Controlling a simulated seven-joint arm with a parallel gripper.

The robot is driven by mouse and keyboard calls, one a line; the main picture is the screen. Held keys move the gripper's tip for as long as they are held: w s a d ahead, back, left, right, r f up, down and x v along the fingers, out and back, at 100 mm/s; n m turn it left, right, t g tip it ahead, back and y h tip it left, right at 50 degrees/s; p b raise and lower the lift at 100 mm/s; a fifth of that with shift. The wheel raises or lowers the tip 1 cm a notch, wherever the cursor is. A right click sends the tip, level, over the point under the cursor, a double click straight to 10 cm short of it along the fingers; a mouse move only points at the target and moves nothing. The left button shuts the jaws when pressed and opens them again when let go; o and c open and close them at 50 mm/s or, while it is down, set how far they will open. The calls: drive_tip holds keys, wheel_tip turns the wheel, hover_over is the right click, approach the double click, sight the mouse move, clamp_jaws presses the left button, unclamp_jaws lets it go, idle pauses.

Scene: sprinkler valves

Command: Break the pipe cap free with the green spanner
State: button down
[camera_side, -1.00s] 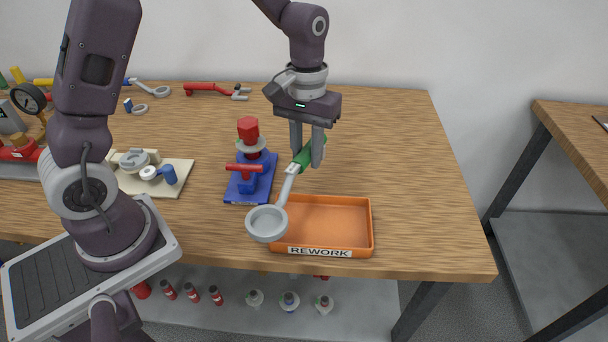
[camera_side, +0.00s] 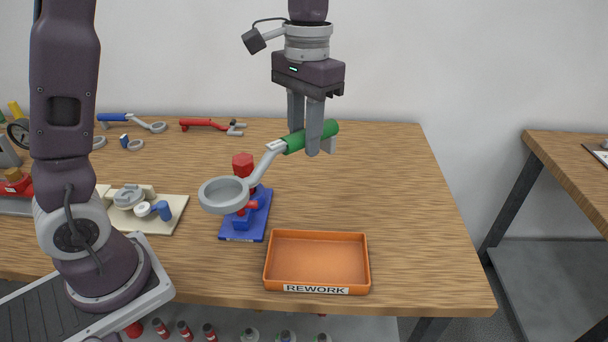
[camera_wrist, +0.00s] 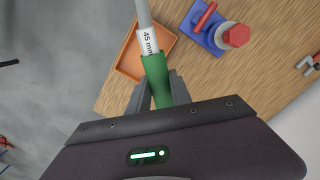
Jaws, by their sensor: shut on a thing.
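My gripper (camera_side: 313,150) is shut on the green handle of the green spanner (camera_side: 322,132) and holds it above the table. The spanner's grey ring head (camera_side: 224,195) points left and toward the camera in the side view, in front of the valve and apart from the cap as far as I can tell. The red hexagonal pipe cap (camera_side: 243,164) sits on top of the valve on a blue base (camera_side: 258,222); the ring hides part of the valve. In the wrist view the handle (camera_wrist: 157,78) bears a "45 mm" label, the ring is out of frame, and the cap (camera_wrist: 237,36) shows at upper right.
An empty orange tray (camera_side: 317,235) marked REWORK stands at the table's front. A cream board (camera_side: 172,222) with parts lies left of the valve. A red-handled tool (camera_side: 203,124) and a blue-handled spanner (camera_side: 113,117) lie at the back. The table's right side is clear.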

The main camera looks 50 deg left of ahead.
drive_tip(key=shift+n, duration=0.3)
drive_tip(key=r, duration=0.3)
drive_tip(key=a+r, duration=0.1)
drive_tip(key=r, duration=0.1)
drive_tip(key=s+a+n, duration=0.4)
drive_tip(key=a+n, duration=0.4)
drive_tip(key=a, duration=0.2)
drive_tip(key=s+a+n+t, duration=0.1)
drive_tip(key=s+a+n, duration=0.3)
drive_tip(key=a+n, duration=0.45)
drive_tip(key=s+a+n, duration=0.4)
drive_tip(key=a+n, duration=0.4)
drive_tip(key=a, duration=0.2)
drive_tip(key=shift+y, duration=0.3)
wheel_tip(320, 180, down, 5)
drive_tip(key=shift+s+a+f, duration=0.1)
wheel_tip(320, 180, down, 7)
drive_tip(key=shift+w, duration=0.2)
drive_tip(key=shift+a, duration=0.1)
